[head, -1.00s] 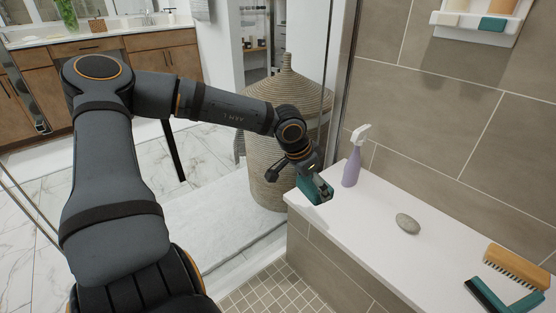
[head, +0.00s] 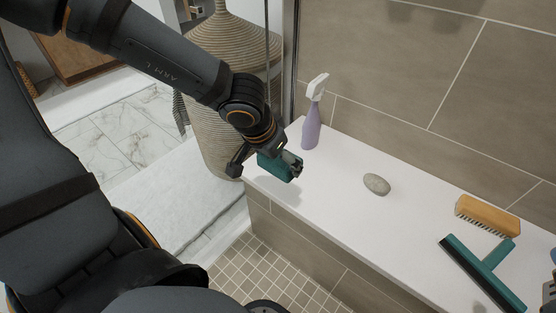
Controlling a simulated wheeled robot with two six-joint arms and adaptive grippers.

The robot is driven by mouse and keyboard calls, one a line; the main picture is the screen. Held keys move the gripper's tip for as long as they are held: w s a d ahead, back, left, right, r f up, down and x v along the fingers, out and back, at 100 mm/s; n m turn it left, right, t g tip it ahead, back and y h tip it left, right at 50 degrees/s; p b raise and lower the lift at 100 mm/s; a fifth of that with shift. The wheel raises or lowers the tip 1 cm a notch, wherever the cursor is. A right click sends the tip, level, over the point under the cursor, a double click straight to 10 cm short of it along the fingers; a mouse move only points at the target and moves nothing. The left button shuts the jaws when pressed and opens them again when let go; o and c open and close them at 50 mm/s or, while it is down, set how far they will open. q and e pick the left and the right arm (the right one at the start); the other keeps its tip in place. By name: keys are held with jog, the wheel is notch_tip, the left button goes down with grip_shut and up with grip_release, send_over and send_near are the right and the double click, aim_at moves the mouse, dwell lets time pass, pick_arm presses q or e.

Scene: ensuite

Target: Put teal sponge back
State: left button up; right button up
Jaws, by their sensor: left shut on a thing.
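The teal sponge (head: 277,168) is a small dark teal block between the fingers of my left gripper (head: 267,164). The gripper is shut on it and partly covers it. It is held at the near left end of the white bench top (head: 340,222), left of and nearer than the spray bottle. A dark piece at the lower right edge may be part of my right gripper (head: 549,292); it is cut off and its jaws cannot be made out.
On the bench stand a lilac spray bottle (head: 311,128), a grey stone (head: 377,184), a wooden brush (head: 487,216) and a teal squeegee (head: 484,272). A woven basket (head: 222,50) stands behind my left arm.

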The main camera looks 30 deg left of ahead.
pick_arm(q)
jog(key=w+a+f+b, duration=0.1)
jog(key=w+a+f, duration=0.1)
jog(key=w, duration=0.1)
jog(key=w+a+f+b, duration=0.1)
jog(key=w+a+f, duration=0.1)
jog(key=w+f, duration=0.1)
jog(key=w+a+f+b, duration=0.1)
jog(key=w+a+f, duration=0.1)
jog(key=w+f, duration=0.1)
jog(key=shift+a+f, duration=0.1)
jog(key=shift+a, duration=0.15)
jog(key=shift+w+a+f+b, duration=0.1)
jog(key=shift+w+f+b, duration=0.15)
jog(key=shift+b, duration=0.1)
notch_tip(320, 180, down, 3)
jog(key=shift+w+a+f+b, duration=0.1)
jog(key=shift+b, duration=0.85)
jog(key=shift+f, duration=0.3)
jog(key=shift+r, duration=0.15)
jog(key=shift+f, duration=0.2)
jog(key=o, duration=0.8)
jog(key=shift+c, duration=0.2)
